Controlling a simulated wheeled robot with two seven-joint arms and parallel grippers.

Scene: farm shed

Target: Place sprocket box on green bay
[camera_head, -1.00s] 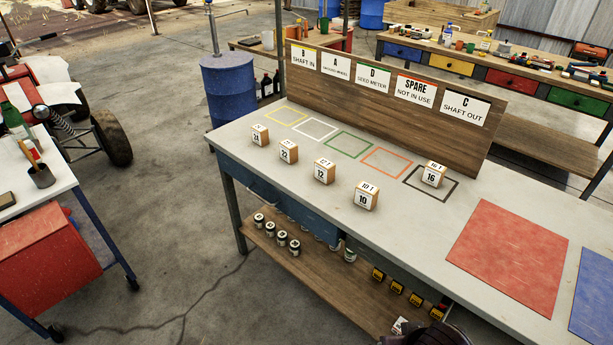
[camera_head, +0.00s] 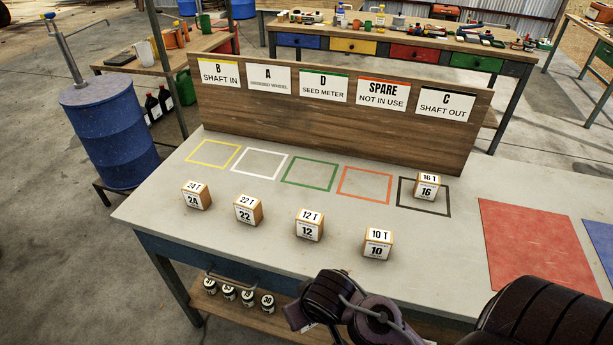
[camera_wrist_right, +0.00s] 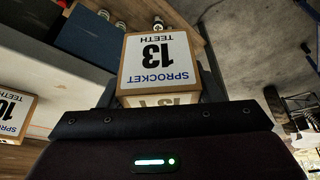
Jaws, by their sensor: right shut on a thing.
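A sprocket box marked 13 TEETH (camera_wrist_right: 158,62) is between the fingers of my right gripper (camera_wrist_right: 160,75), which is shut on it, in the right wrist view. The held box is not visible in the head view, where part of my dark right arm shows at the bottom. The green bay (camera_head: 285,180), a green outline below the D SEED METER sign (camera_head: 322,84), is empty. It lies between the white bay (camera_head: 236,172) and the orange bay (camera_head: 341,190). My left gripper is not in view.
Boxes 24 (camera_head: 196,195), 22 (camera_head: 248,210), 12 (camera_head: 309,225) and 10 (camera_head: 378,243) stand along the bench front. Box 16 (camera_head: 427,187) stands in the black bay (camera_head: 400,196). A wooden sign board (camera_head: 300,115) rises behind the bays. The yellow bay (camera_head: 191,153) is empty.

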